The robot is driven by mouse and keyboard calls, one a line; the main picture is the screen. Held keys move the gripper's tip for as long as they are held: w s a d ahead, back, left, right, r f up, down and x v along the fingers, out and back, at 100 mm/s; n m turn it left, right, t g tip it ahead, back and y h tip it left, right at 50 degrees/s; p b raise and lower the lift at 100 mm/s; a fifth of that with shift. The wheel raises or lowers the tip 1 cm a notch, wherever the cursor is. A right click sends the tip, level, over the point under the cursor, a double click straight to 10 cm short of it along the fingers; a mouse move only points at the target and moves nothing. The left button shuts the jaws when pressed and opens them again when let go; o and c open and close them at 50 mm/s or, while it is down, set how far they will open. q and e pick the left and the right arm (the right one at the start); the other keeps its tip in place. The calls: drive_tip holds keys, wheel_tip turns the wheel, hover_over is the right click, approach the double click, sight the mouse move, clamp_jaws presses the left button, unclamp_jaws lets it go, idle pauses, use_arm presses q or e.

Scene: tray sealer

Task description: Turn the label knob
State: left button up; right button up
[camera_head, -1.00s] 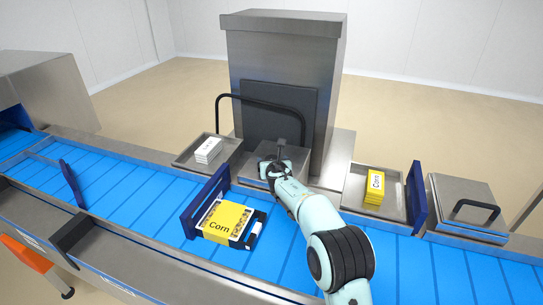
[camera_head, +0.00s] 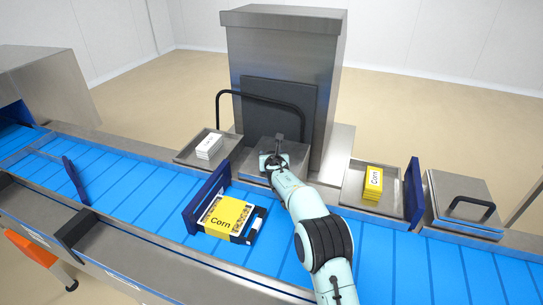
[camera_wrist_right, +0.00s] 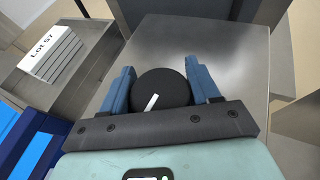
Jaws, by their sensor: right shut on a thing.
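The label knob (camera_wrist_right: 163,92) is a round black dial with a white pointer line, on a grey metal panel (camera_wrist_right: 215,45). In the right wrist view the line leans from lower left to upper right. My right gripper (camera_wrist_right: 162,87) is shut on the knob, with one blue finger on either side of it. In the head view my right gripper (camera_head: 275,158) is at the metal box in front of the tall steel machine (camera_head: 285,45), and it hides the knob there. My left gripper is not in view.
A yellow Corn pack (camera_head: 224,217) sits on the blue conveyor (camera_head: 120,190) beside a dark blue plate (camera_head: 205,197). White labels (camera_head: 209,146) and yellow Corn labels (camera_head: 373,183) lie in trays on either side. A black bar handle (camera_head: 262,98) arches behind my gripper.

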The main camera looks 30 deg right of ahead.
drive_tip(key=m+h+p, duration=0.1)
drive_tip(key=m+g+h+p, duration=0.2)
drive_tip(key=shift+d+r+m+h, duration=0.2)
drive_tip(key=shift+r+m+h, duration=0.05)
drive_tip(key=shift+m+h, duration=0.15)
drive_tip(key=shift+m+g+h, duration=0.3)
drive_tip(key=shift+g, duration=0.1)
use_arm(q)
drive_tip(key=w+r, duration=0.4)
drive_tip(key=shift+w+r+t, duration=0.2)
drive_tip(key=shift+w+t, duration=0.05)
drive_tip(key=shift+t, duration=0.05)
use_arm(e)
drive_tip(key=shift+s+d+f, duration=0.1)
drive_tip(key=shift+s+f, duration=0.05)
drive_tip(key=o, duration=1)
drive_tip(key=shift+c, duration=0.2)
drive_tip(key=shift+f, duration=0.1)
